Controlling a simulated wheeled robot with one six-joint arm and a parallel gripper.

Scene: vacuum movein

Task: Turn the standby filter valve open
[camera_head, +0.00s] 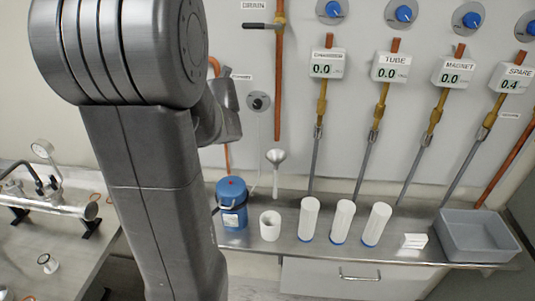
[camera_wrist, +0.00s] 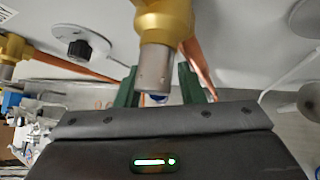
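No valve in view carries a label that I can read as standby filter. A black knob on a round grey plate (camera_head: 258,102) is on the wall right of my arm. A similar black knob (camera_wrist: 80,48) shows at the upper left in the wrist view. My gripper (camera_wrist: 158,88) has two green fingers standing apart. A brass fitting (camera_wrist: 163,22) with a grey metal cylinder end (camera_wrist: 154,70) appears between or in front of them; I cannot tell if they touch. In the head view my arm hides the fingers.
A black lever (camera_head: 262,26) sits on a copper pipe. Several blue knobs (camera_head: 404,13) line the wall top, above meters (camera_head: 327,63). The bench below holds a blue canister (camera_head: 232,203), white cylinders (camera_head: 342,220) and a grey bin (camera_head: 480,237). A copper pipe (camera_wrist: 195,60) passes near the fingers.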

